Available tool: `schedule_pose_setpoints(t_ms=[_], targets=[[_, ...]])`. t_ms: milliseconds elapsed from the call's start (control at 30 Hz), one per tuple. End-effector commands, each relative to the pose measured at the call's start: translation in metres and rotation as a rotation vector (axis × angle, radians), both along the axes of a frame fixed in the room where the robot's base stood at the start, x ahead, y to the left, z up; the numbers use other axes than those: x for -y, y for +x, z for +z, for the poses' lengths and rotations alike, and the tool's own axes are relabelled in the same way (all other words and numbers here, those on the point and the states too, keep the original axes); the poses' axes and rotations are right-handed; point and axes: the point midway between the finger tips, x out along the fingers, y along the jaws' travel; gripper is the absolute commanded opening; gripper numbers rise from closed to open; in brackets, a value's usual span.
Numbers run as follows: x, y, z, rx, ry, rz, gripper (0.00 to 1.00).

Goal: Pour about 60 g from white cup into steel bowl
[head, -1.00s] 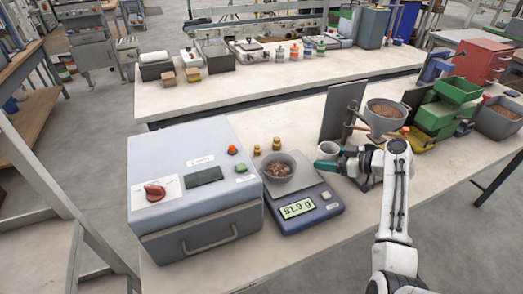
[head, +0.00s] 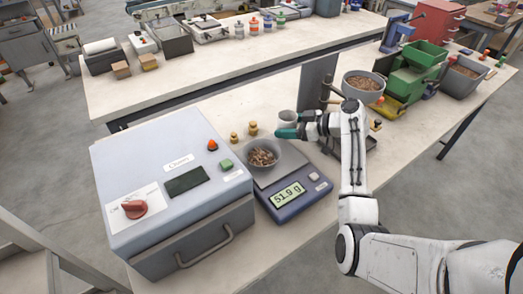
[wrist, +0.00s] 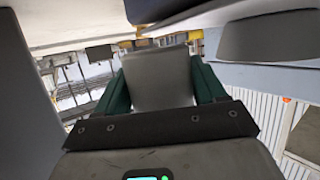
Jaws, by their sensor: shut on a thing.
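The white cup (head: 288,119) is held at the back right of the scale, and it looks roughly upright. My gripper (head: 289,132), with teal fingers, is shut on it. In the wrist view the cup (wrist: 160,78) fills the space between the two fingers, and its inside is hidden. The steel bowl (head: 276,149) stands on the scale (head: 292,203) with brown pellets in it. The cup is beyond the bowl to the right, apart from it. The scale's display reads 51.9 g.
A grey machine (head: 165,195) with a red knob stands left of the scale. Two brass weights (head: 252,128) stand behind the bowl. A dark upright panel (head: 317,85), a grey pellet bowl (head: 362,93) and a green machine (head: 408,78) stand to the right. The bench front right is clear.

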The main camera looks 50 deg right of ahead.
Motion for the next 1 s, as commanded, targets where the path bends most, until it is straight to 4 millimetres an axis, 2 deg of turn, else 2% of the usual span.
schedule_pose_setpoints(t_ms=[400, 1000], targets=[[-0.011, 0.0, 0.009, 0.009, -0.169, 0.002, 0.37], [-0.033, -0.001, 0.052, 0.024, -0.467, 0.002, 0.37]])
